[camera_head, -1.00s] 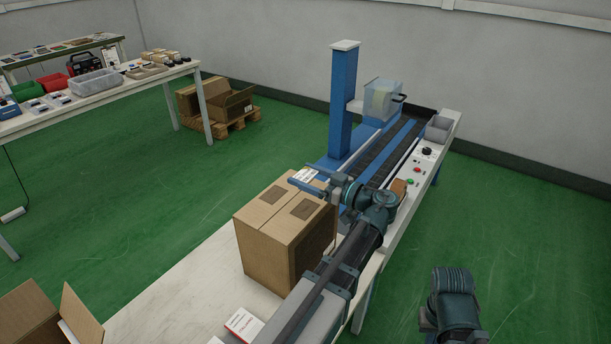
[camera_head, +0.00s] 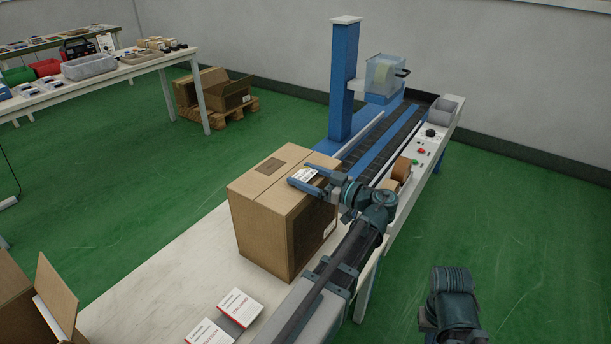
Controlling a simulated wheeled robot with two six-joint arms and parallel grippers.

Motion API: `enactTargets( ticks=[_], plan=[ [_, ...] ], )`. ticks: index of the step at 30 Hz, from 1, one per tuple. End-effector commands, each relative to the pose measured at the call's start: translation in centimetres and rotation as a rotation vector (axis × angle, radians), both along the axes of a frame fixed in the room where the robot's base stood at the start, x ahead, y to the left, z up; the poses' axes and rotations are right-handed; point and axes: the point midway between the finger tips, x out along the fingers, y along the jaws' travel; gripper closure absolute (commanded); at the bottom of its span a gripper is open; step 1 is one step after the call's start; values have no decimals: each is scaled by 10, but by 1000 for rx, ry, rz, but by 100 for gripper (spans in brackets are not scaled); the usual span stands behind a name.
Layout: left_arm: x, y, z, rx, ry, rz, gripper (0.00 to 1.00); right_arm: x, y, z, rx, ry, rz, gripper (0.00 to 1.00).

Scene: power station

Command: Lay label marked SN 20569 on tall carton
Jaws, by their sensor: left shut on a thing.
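The tall carton (camera_head: 262,225) is a closed brown box standing upright on the white bench. My left gripper (camera_head: 308,181) is over the right part of the carton's top. It is shut on a small white label (camera_head: 304,174) with dark print, which shows at the blue fingertips. The print is too small to read. I cannot tell whether the label touches the carton top. My right gripper is out of view.
White-and-red boxes (camera_head: 240,306) lie on the white bench (camera_head: 170,275) at the front. An open carton (camera_head: 50,300) stands at lower left. The blue post (camera_head: 344,85) and conveyor (camera_head: 400,135) are behind.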

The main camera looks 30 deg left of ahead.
Motion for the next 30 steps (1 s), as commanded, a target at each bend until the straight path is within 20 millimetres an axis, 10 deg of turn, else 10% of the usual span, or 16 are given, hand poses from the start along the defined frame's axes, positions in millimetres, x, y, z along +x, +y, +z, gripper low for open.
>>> enactTargets(
  ticks=[10,11,13,30],
  plan=[
    [0,0,-5,0,0,0,65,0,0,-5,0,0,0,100],
    [0,0,-5,0,0,0,13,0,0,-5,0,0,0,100],
    [0,0,-5,0,0,0,0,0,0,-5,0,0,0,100],
    [0,0,20,0,0,0,0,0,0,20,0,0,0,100]
  ],
)
